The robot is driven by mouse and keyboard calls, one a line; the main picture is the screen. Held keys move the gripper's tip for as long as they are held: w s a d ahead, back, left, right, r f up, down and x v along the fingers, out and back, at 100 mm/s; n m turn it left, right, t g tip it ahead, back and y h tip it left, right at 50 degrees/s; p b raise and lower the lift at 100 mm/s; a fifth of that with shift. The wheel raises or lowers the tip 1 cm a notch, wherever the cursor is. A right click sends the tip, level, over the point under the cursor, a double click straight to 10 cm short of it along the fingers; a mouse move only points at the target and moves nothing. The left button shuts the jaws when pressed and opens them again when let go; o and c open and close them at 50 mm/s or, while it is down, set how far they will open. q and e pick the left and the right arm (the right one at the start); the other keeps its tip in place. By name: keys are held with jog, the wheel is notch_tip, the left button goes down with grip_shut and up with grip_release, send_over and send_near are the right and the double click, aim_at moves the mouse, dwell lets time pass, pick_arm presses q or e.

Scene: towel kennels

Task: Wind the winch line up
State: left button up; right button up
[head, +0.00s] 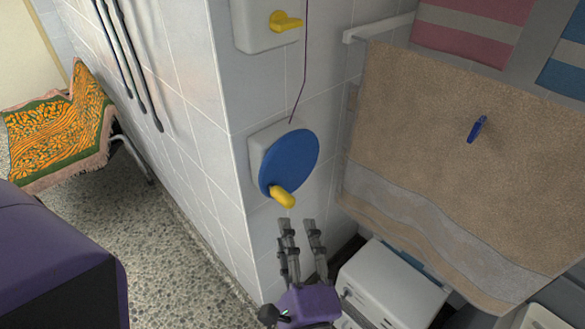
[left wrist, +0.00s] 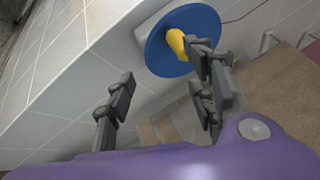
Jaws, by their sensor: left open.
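The winch is a blue round disc (head: 291,160) on a pale wall plate, with a yellow crank handle (head: 282,196) at its lower left edge. A thin dark line (head: 305,60) runs down the tiled wall to the top of the winch. My left gripper (head: 299,222) is open and empty, just below the yellow handle. In the left wrist view, the blue disc (left wrist: 180,40) is ahead and the yellow handle (left wrist: 177,43) shows beside the right-hand finger. I cannot tell if that finger touches it. My right gripper is not in view.
A white box with a yellow knob (head: 286,21) is above the winch. A tan towel (head: 450,150) with a blue clip (head: 477,129) hangs to the right, over a white cabinet (head: 391,284). A patterned cloth (head: 60,130) lies at the left. The wall corner is close to my left gripper.

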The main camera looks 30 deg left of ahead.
pick_arm(q)
jog(key=w+a+f+g+p, duration=0.1)
jog(key=a+f, duration=0.2)
jog(key=a, duration=0.2)
jog(key=shift+w+a+f, duration=0.2)
jog(key=shift+a+f, duration=0.05)
jog(key=shift+a, duration=0.15)
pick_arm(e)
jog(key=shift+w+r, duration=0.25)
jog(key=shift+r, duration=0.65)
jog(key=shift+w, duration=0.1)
pick_arm(q)
jog(key=c, duration=0.6)
grip_shut()
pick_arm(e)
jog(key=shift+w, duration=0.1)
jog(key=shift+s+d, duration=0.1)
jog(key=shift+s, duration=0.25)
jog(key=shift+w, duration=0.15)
